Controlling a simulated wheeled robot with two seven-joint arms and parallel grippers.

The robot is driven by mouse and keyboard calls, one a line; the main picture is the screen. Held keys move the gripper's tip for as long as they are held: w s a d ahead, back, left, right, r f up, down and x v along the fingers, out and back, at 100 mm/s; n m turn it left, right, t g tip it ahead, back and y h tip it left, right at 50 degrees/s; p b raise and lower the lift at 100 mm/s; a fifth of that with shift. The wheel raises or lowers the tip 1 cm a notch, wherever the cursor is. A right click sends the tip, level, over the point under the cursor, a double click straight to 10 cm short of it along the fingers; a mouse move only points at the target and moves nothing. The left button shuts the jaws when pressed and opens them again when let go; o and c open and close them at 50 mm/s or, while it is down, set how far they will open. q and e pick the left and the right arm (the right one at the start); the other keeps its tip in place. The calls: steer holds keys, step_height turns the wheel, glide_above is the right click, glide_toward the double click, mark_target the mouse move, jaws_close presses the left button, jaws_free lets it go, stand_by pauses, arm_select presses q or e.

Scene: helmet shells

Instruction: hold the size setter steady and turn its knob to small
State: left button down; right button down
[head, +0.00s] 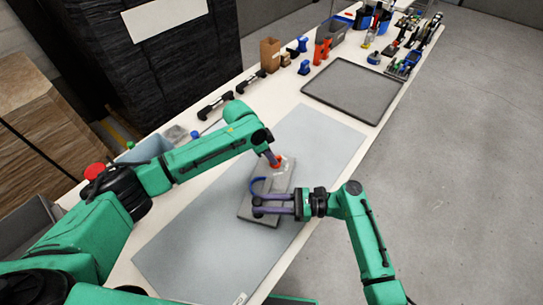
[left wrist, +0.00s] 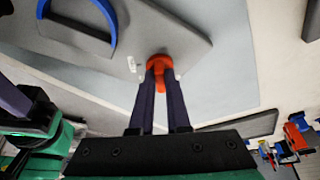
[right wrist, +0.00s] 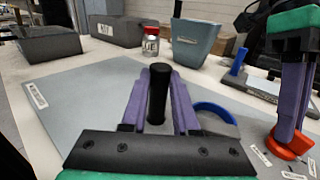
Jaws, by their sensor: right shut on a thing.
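The size setter is a grey board (head: 256,208) lying on the grey-blue mat, with a blue arc (head: 258,184) on one side, a red knob (head: 276,162) at its far end and a black upright handle (right wrist: 158,92) at its near end. My right gripper (head: 262,204) is shut on the black handle, which stands between its purple fingers in the right wrist view. My left gripper (left wrist: 158,68) is at the red knob (left wrist: 160,62), its fingertips on either side of it with a narrow gap. The knob's pointer and the size marks are too small or hidden to read.
A dark-rimmed grey tray (head: 353,88) lies farther along the table. The mat (head: 200,250) around the board is clear.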

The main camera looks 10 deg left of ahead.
arm_select(q)
steer(key=shift+w+m, duration=0.1)
steer(key=shift+m, duration=0.2)
steer(key=m, duration=0.2)
steer(key=m+g, duration=0.1)
steer(key=m, duration=0.1)
steer(key=m+g, duration=0.1)
steer(key=m, duration=0.1)
steer(key=shift+w, duration=0.35)
steer(key=shift+w+m+g, duration=0.15)
steer(key=shift+m+g, duration=0.55)
steer(key=shift+m, duration=0.5)
steer(key=shift+s+d+f+m+g, duration=0.1)
steer(key=shift+s+m+g, duration=0.1)
steer(key=shift+m, duration=0.2)
steer(key=shift+s+d+m+g, duration=0.1)
steer(key=shift+m+g, duration=0.1)
steer(key=shift+m, duration=0.2)
steer(key=shift+w+m, duration=0.1)
steer(key=shift+m, duration=0.2)
steer(key=shift+a, duration=0.1)
steer(key=shift+w+a, duration=0.1)
steer(key=c, duration=0.9)
jaws_free()
